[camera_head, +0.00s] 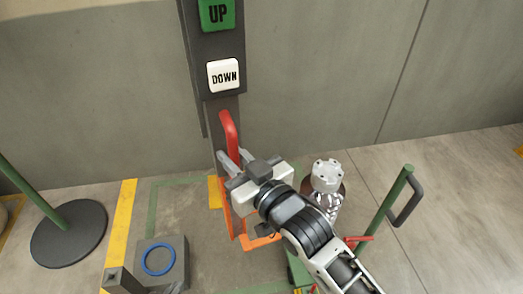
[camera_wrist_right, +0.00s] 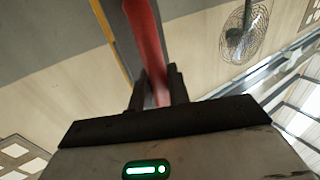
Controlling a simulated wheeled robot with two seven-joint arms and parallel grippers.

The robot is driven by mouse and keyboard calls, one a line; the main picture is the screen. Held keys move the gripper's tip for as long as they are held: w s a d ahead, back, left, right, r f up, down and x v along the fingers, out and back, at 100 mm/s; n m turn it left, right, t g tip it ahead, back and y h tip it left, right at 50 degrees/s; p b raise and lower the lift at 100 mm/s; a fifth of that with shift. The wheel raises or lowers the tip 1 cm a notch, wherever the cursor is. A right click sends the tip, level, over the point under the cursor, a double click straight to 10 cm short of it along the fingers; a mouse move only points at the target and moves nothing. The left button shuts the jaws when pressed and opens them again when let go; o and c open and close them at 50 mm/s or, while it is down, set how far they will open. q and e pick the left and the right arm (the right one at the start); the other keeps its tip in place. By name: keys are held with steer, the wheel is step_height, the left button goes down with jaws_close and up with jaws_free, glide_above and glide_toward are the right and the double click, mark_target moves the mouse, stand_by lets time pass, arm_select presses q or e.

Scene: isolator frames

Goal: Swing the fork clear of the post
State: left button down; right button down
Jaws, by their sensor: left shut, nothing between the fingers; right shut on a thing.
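A red handle (camera_head: 229,128) stands along the front of the dark post (camera_head: 221,108), below its two buttons. My right gripper (camera_head: 229,164) comes in from the lower right and is shut on the red handle. The wrist view shows the red bar (camera_wrist_right: 143,35) between the two dark fingers (camera_wrist_right: 158,88). Orange bars (camera_head: 234,222) run down below the gripper, with a short orange piece (camera_head: 262,242) turning right near the floor. I cannot tell how they join the handle, which my gripper partly covers. My left gripper is not in view.
The post carries a green UP button (camera_head: 217,14) and a white DOWN button (camera_head: 223,75). A silver cylinder (camera_head: 327,178) and a green pole with a dark handle (camera_head: 397,192) stand to the right. A grey block with a blue ring (camera_head: 175,248) stands lower left. The wall is close behind.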

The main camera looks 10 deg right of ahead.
steer(key=shift+a, duration=0.85)
steer(key=c, duration=1.4)
jaws_free()
steer(key=shift+o, duration=0.2)
steer(key=b+v, duration=0.1)
steer(key=v, duration=1.5)
steer(key=shift+b, duration=0.4)
steer(key=shift+w+f, duration=0.15)
steer(key=s+d+f+m+g+h, duration=0.1)
steer(key=d+f+g+h, duration=0.1)
steer(key=f, duration=0.9)
steer(key=s+d+f+m+g+h, duration=0.1)
steer(key=d+f, duration=0.4)
steer(key=f, duration=0.6)
steer(key=m+g+h, duration=0.1)
steer(key=g+h, duration=0.1)
steer(key=shift+d+h, duration=0.4)
